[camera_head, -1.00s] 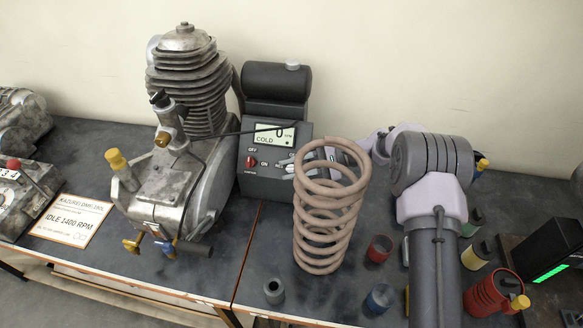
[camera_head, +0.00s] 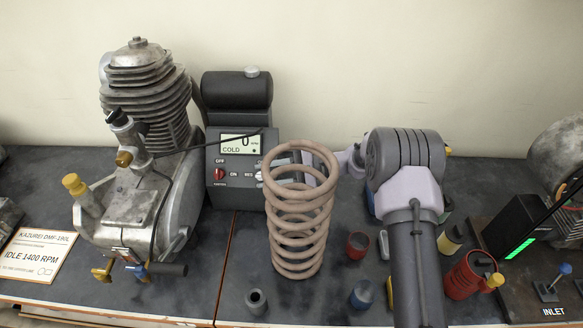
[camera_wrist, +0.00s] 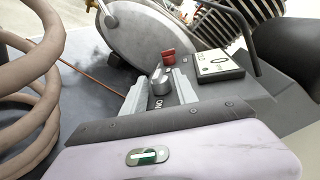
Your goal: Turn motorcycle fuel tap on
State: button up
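A dark control box (camera_head: 232,190) with a small display reading COLD and 0 stands behind the coil spring. Its panel has a red knob (camera_head: 220,174) with OFF, ON and RES lettering. In the wrist view the red knob (camera_wrist: 168,57) is beyond a grey knob (camera_wrist: 160,80) with ON lettering by it. My gripper (camera_wrist: 161,84) has its two pale fingers apart, with the grey knob between them; I cannot tell whether they touch it. In the head view the fingers are mostly hidden behind the spring. A grey engine (camera_head: 130,210) stands to the left, with brass and blue levers low on its front.
The tall coil spring (camera_head: 300,250) stands close beside my arm and also shows in the wrist view (camera_wrist: 40,70). A black tank (camera_head: 235,90) sits atop the box. Several small cups and a red canister (camera_head: 468,278) stand around my arm. A placard (camera_head: 38,255) lies at left.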

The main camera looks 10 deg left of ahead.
jog(key=p+v, duration=0.3)
jog(key=v, duration=1.3)
